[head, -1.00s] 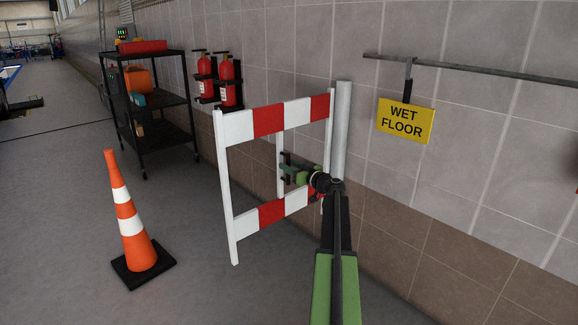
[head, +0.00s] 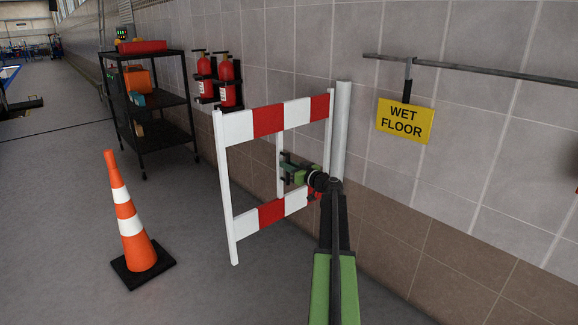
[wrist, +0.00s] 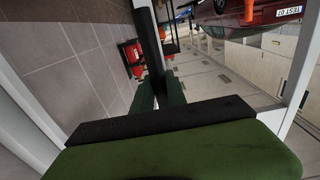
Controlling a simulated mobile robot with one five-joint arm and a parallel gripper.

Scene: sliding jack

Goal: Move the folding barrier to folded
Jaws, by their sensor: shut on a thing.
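The folding barrier (head: 268,121) is a red and white striped frame with white uprights, standing out from a pale post (head: 342,130) by the wall. It has an upper and a lower striped rail, with a white middle bar (head: 280,165) between them. My gripper (head: 285,168) reaches through the frame's opening at that middle bar. In the wrist view my gripper's green fingers (wrist: 157,92) are closed around a dark upright bar (wrist: 148,45). The exact contact is partly hidden by the fingers and the arm.
An orange and white cone (head: 130,222) stands on the floor left of the barrier. A black shelf cart (head: 152,105) and red fire extinguishers (head: 228,82) are behind it by the wall. A yellow wet floor sign (head: 405,120) hangs from a rail at right.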

